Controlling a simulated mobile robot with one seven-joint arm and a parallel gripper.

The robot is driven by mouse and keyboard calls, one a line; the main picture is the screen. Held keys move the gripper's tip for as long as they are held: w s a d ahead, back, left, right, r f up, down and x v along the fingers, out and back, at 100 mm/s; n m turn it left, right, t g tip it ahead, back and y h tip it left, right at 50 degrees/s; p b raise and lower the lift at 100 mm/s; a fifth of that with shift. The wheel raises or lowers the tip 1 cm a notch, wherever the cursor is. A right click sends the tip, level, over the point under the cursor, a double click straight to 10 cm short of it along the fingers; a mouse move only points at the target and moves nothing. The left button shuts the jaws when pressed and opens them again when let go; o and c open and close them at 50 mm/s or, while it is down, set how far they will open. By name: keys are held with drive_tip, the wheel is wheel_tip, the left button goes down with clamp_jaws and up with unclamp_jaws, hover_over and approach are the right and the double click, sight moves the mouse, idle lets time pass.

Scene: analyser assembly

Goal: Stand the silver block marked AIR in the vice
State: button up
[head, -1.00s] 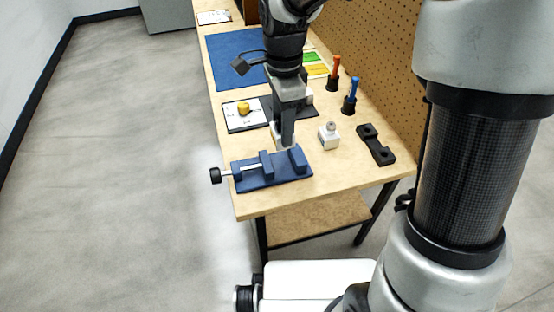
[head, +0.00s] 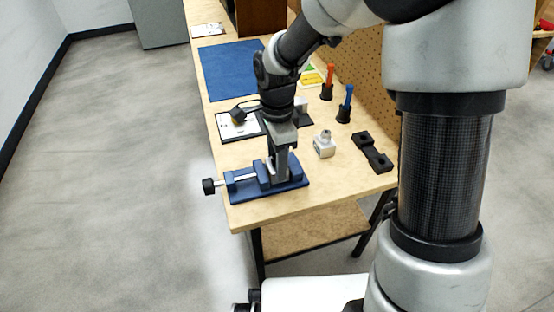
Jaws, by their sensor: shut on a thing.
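The blue vice (head: 240,190) lies at the near left corner of the wooden bench, its screw handle (head: 208,186) pointing left. My gripper (head: 278,172) points down over the vice's jaws, with its fingertips at jaw height. It is shut on a silver block, which is mostly hidden by the fingers and the vice jaw. The AIR marking cannot be read. I cannot tell whether the block touches the vice floor or jaws.
A pale block with a round fitting (head: 324,146) stands right of my gripper. A black bracket (head: 372,152) lies near the right edge. Orange (head: 328,80) and blue (head: 345,103) handled tools stand behind. A white card (head: 238,126) and a blue mat (head: 225,70) lie further back.

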drive_tip(key=o, duration=1.3)
drive_tip(key=shift+c, duration=0.2)
